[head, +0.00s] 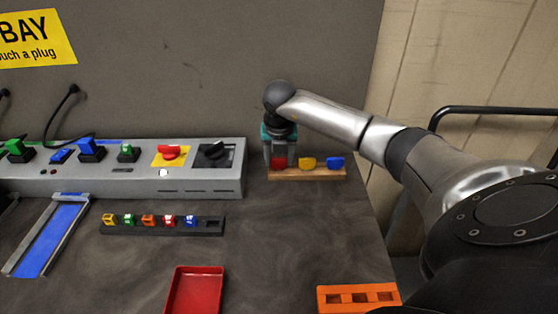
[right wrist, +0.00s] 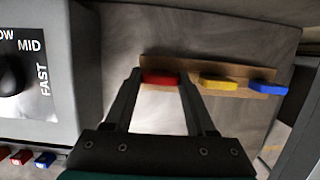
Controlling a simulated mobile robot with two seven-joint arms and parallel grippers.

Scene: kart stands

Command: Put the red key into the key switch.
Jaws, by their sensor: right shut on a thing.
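The red key (head: 279,162) stands at the left end of a small wooden rack (head: 310,174), its head showing between my right gripper's fingers. My right gripper (head: 280,163) points down over the rack and is shut on the red key. In the right wrist view the red key head (right wrist: 160,78) sits between the two fingertips, still at the rack. The key's shaft is hidden. I cannot clearly make out the key switch; a small pale round fitting (head: 163,173) shows on the grey panel's front. My left gripper is not in view.
Yellow (head: 307,163) and blue (head: 335,163) keys stand right of the red one. The grey panel (head: 215,183) carries a red handle (head: 168,152) and a black dial (head: 215,153). A plug strip (head: 150,230), a red tray (head: 196,292) and an orange block (head: 358,297) lie nearer.

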